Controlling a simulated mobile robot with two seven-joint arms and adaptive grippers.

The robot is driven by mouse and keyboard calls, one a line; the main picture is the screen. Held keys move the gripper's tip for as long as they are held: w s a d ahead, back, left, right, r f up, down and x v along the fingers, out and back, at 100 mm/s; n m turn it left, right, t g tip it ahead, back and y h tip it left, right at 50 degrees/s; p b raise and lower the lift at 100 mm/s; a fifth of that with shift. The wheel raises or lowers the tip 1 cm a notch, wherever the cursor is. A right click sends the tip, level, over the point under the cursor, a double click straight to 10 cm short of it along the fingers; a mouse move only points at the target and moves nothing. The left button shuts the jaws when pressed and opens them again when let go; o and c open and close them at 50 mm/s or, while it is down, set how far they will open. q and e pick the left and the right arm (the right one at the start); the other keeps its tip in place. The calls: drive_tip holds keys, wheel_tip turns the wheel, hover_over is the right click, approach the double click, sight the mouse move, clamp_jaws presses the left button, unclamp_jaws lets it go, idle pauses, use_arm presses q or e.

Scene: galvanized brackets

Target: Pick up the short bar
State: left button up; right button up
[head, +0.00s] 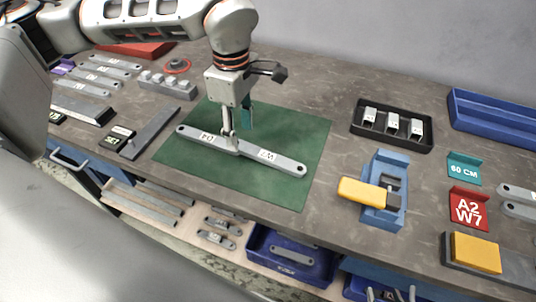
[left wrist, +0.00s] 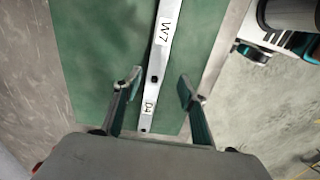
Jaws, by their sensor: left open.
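Two grey bars lie end to end on the green mat (head: 285,188). The bar marked D4 (head: 192,134) is at the left and the bar marked W7 (head: 285,163) is at the right. They meet or overlap under my left gripper (head: 236,130), which hides part of the join in the head view. In the left wrist view, my left gripper (left wrist: 160,82) is open, with one finger on each side of the D4 bar (left wrist: 147,118). The W7 bar (left wrist: 165,30) runs away toward the top. Dark, white and teal parts at upper right there look like my right gripper; its fingertips are unclear.
A black tray (head: 423,148) with several metal pieces and a blue fixture (head: 388,214) with a yellow block stand right of the mat. More bars and a stepped grey block (head: 178,91) lie left. A blue bin (head: 322,276) sits below the bench.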

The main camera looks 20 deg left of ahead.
sight(244, 146)
use_arm(q)
drive_tip(key=f, duration=0.5)
drive_tip(key=shift+w+d+f, duration=0.2)
drive_tip(key=shift+w+f, duration=0.05)
drive_tip(key=shift+w, duration=0.1)
clamp_jaws()
